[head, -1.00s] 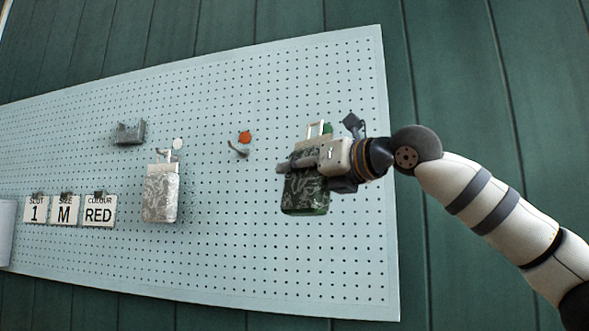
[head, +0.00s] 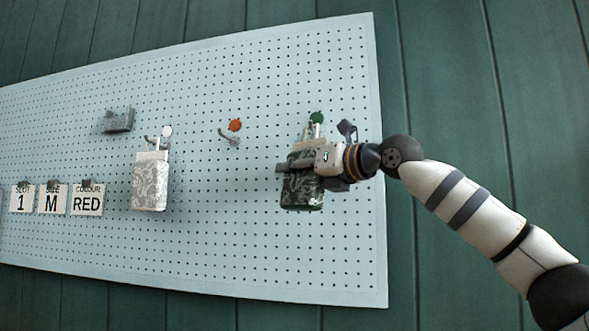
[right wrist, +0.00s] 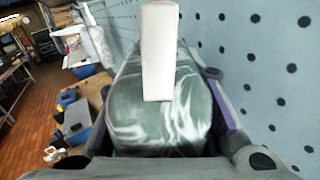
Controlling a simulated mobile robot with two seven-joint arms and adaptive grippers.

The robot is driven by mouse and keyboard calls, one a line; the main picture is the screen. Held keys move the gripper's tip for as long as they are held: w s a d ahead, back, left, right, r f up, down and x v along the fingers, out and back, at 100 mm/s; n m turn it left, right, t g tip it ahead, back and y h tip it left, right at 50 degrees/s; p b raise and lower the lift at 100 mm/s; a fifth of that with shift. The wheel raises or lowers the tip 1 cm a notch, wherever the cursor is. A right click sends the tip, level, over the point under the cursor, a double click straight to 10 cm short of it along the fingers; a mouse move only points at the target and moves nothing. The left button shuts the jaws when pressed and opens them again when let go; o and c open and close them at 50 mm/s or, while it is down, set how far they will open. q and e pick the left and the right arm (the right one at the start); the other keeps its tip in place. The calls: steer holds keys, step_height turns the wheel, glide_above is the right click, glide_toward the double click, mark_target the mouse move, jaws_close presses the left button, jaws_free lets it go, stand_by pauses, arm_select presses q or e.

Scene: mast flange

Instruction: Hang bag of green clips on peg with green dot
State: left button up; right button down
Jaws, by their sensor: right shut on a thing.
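The bag of green clips (head: 302,193) is a dark green pouch with a pale pattern and a white header. My right gripper (head: 297,163) is shut on it at its upper part, in front of the pegboard. In the right wrist view the bag (right wrist: 165,120) fills the space between the fingers, and its white header (right wrist: 158,50) stands out above it. The green dot (head: 317,117) shows just above the bag. Its peg (head: 311,131) is close to the header top; I cannot tell whether the header is around the peg. My left gripper is not in view.
The pegboard (head: 230,250) spans the scene. An orange dot (head: 235,125) has a bare peg (head: 230,140). A pale patterned bag (head: 150,185) hangs below a white dot (head: 167,131). A grey block (head: 118,120) and cards, including the RED card (head: 87,200), are at left.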

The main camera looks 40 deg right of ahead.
stand_by(0.4)
steer(key=c, duration=1.1)
jaws_free()
steer(key=s, duration=0.4)
steer(key=s+d, duration=0.1)
steer(key=s, duration=0.7)
steer(key=shift+d, duration=0.35)
